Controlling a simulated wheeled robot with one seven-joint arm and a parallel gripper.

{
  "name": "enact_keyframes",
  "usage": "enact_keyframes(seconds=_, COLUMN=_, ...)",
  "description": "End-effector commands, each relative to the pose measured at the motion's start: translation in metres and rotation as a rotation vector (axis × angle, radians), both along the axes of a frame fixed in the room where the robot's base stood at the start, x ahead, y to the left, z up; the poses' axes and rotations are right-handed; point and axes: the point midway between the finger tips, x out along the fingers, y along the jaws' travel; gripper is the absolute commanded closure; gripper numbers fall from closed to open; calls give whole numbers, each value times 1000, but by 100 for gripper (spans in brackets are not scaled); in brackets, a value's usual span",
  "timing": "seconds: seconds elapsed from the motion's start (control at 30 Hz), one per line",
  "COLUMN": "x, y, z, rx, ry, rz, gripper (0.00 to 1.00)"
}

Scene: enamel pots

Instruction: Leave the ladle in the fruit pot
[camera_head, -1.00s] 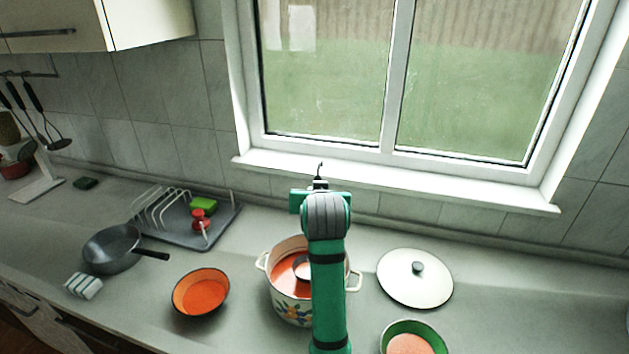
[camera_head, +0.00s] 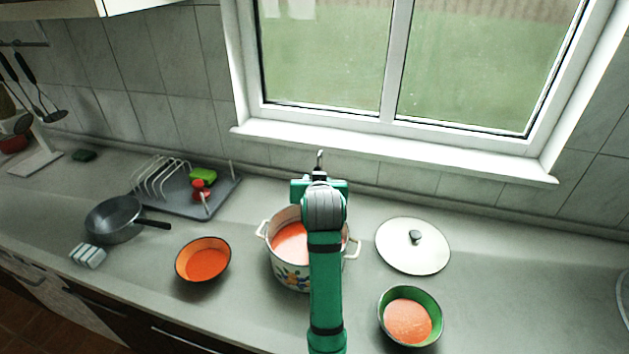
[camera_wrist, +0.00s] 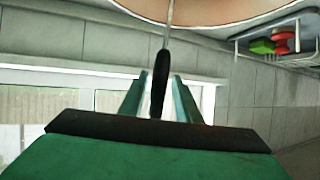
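A cream enamel pot (camera_head: 282,272) holds red-orange soup. Its coloured pattern looks more like flowers than fruit, but it is partly hidden by my arm. My gripper (camera_head: 320,185) is above and behind the pot, seen from its back. In the wrist view my gripper (camera_wrist: 160,92) has its two fingers on either side of the ladle's black handle (camera_wrist: 158,85), with a gap showing on both sides. The ladle's hooked handle end (camera_head: 320,157) shows above the gripper. Its steel shaft runs to the pot at the top of the wrist view. The ladle's bowl is hidden.
A white lid (camera_head: 413,246) lies right of the pot. A green-lined bowl (camera_head: 410,317) is at front right, an orange bowl (camera_head: 203,260) at left. A dish rack (camera_head: 185,195) and a grey pan (camera_head: 115,220) are farther left. The window sill (camera_head: 400,152) is behind.

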Motion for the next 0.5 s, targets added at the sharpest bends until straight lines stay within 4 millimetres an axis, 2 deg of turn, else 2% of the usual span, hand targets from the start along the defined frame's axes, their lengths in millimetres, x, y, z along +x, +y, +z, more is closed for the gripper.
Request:
enact_keyframes(seconds=0.37, x=0, y=2, z=-1, rx=0, ry=2, rz=2, gripper=64)
enact_keyframes(seconds=0.5, x=-6, y=2, z=3, rx=0, ry=0, rz=4, gripper=64)
